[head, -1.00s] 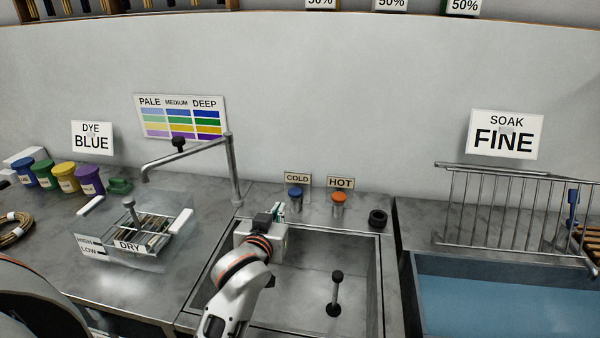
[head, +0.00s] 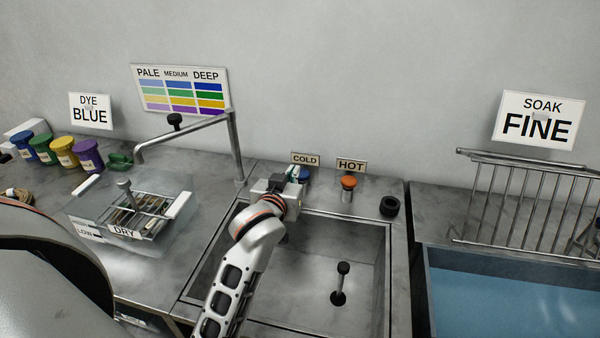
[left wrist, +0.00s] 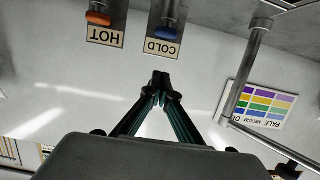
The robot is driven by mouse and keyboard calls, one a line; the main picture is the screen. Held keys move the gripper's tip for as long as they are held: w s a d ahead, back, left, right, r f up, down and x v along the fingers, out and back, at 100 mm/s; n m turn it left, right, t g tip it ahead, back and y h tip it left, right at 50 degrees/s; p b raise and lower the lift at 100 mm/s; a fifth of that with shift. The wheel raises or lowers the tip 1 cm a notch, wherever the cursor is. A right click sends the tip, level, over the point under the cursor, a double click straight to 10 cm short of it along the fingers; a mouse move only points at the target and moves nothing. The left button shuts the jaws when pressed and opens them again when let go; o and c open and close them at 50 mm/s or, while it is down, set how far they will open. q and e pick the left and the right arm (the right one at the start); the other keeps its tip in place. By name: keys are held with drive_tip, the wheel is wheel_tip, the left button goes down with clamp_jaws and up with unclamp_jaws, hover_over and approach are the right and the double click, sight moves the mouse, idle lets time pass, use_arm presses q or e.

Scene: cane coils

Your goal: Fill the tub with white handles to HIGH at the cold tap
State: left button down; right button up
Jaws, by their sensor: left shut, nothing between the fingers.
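The clear tub with white handles (head: 91,185) stands on the counter at the left in the head view. A rack marked DRY (head: 124,233) shows within its outline, and a LOW label shows on its front. I cannot make out a water level. The tap spout (head: 140,150) ends above the tub's back left; no stream is visible. In the left wrist view the gripper (left wrist: 160,84) is shut and empty, apart from the cold knob (left wrist: 168,22). My right gripper is out of view.
The orange hot knob (head: 348,184) stands close to the right of the cold one. The sink (head: 365,245) lies under my left arm, with a black-topped plug (head: 342,268) in it. Dye pots (head: 88,155) stand left; a blue-water basin (head: 510,295) lies right.

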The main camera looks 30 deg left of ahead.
use_arm(q)
hover_over(302, 177)
wheel_tip(302, 177, down, 2)
drive_tip(key=f, duration=0.4)
drive_tip(key=shift+s+a, duration=0.15)
drive_tip(key=shift+s, duration=0.2)
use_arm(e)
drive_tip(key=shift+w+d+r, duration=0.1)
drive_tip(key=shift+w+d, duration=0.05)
